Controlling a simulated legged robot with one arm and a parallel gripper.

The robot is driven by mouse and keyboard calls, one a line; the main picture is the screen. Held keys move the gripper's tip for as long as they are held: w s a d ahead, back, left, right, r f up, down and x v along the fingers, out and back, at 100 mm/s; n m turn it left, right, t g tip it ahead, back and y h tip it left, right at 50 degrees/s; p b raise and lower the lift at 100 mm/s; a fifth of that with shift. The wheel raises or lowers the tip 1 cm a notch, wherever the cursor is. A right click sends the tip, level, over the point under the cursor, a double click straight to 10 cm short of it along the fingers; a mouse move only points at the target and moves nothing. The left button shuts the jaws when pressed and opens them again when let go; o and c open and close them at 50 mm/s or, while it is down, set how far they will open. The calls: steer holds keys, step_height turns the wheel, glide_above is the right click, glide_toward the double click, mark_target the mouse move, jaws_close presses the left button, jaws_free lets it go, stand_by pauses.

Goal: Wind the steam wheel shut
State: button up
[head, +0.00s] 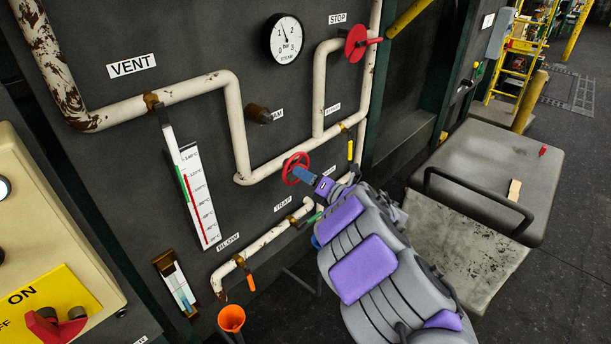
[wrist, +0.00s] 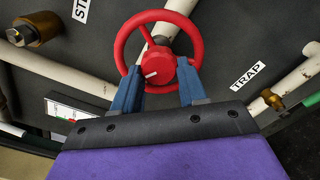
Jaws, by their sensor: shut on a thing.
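A red handwheel (head: 297,167) sits on the cream pipework of the dark panel, at the centre of the head view. It fills the upper middle of the wrist view (wrist: 126,40), with its spokes and a white mark on its hub (wrist: 160,69). My gripper (head: 302,176) reaches it from the lower right. In the wrist view its two blue fingers (wrist: 157,80) stand on either side of the hub, over the lower part of the wheel. The gripper is shut on the wheel. The fingers and gripper body hide the lower rim, so the exact contact is unclear.
A pressure gauge (head: 286,39) is above. A second red wheel (head: 356,43) is by the STOP label. A brass stub (head: 259,114) juts from the panel left of the wheel. A grey cart (head: 490,170) stands at right.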

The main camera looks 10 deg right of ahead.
steer(key=shift+d+r+m+p, duration=0.1)
steer(key=shift+d+m+p, duration=0.05)
steer(key=shift+m+p, duration=6.05)
steer(key=shift+d+r+m+p, duration=0.1)
steer(key=shift+m+p, duration=3.85)
steer(key=shift+m, duration=4.35)
steer(key=shift+w, duration=0.1)
steer(key=o, duration=1.1)
steer(key=shift+w+d, duration=0.1)
steer(key=shift+c, duration=0.2)
steer(key=shift+r, duration=0.1)
